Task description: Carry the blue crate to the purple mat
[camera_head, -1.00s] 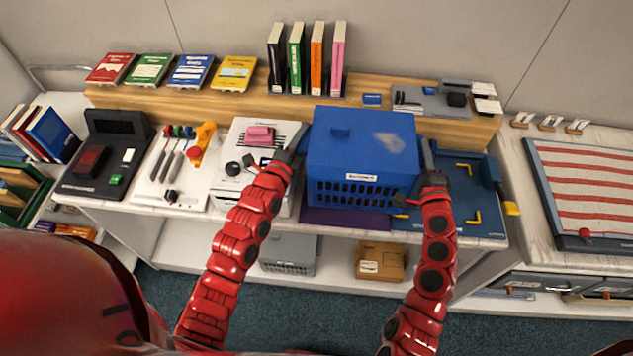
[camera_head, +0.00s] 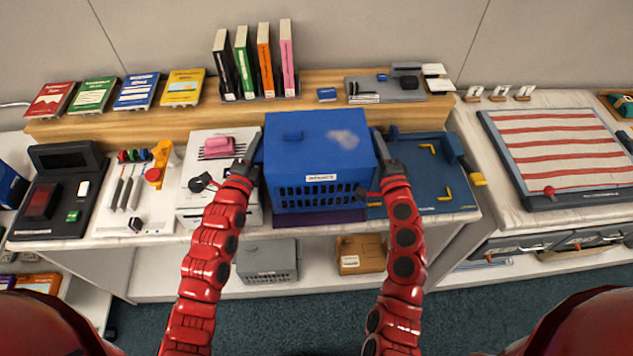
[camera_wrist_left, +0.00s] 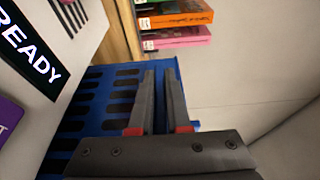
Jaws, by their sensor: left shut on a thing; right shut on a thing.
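The blue crate (camera_head: 318,160) is in the middle of the head view, upright over the counter, with a white label and slots on its front. The purple mat (camera_head: 312,219) shows as a strip below and in front of the crate; the rest of it is hidden. I cannot tell whether the crate touches the mat. My left gripper (camera_head: 250,165) is shut on the crate's left side; in the left wrist view its fingers (camera_wrist_left: 160,105) lie close together against the slotted blue wall (camera_wrist_left: 95,110). My right gripper (camera_head: 385,160) is shut on the crate's right side.
A white device (camera_head: 215,208) with a pink item stands left of the crate, and a dark blue tray (camera_head: 425,200) with yellow corner marks stands right. Books (camera_head: 266,62) stand on the wooden shelf behind. A grey crate (camera_head: 268,262) and a cardboard box (camera_head: 361,254) sit below.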

